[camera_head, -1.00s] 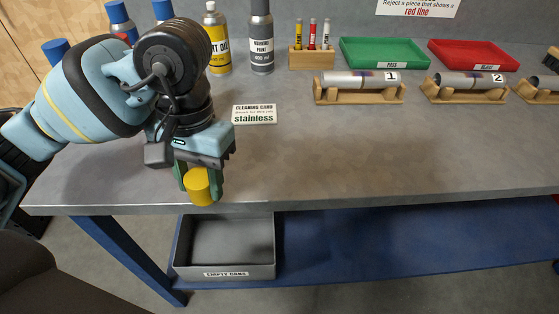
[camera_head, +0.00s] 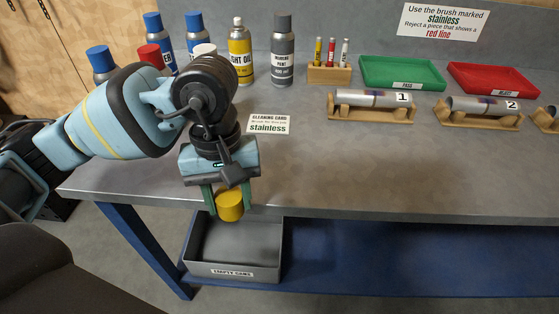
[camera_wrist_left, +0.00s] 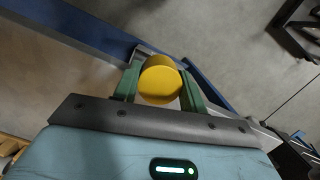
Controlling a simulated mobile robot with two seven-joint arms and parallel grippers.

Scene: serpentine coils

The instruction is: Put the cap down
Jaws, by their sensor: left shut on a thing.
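A yellow cap (camera_head: 230,206) is held between the green fingers of my left gripper (camera_head: 229,200). The gripper points down at the front edge of the grey bench, and the cap is in front of that edge, above the grey bin below. In the left wrist view the yellow cap (camera_wrist_left: 160,82) sits between the two fingers of the gripper (camera_wrist_left: 159,88), with the floor and a blue frame beyond. A yellow can labelled "light oil" (camera_head: 240,55) stands at the back of the bench; its top looks white. My right gripper is not in view.
A grey bin labelled "empty cans" (camera_head: 232,272) sits on the blue lower shelf (camera_head: 400,260). Several cans stand at the back left. A cleaning card (camera_head: 268,124), wooden cradles with metal cylinders (camera_head: 372,100), a green tray (camera_head: 402,88) and a red tray (camera_head: 494,92) are on the bench. The bench's front middle is clear.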

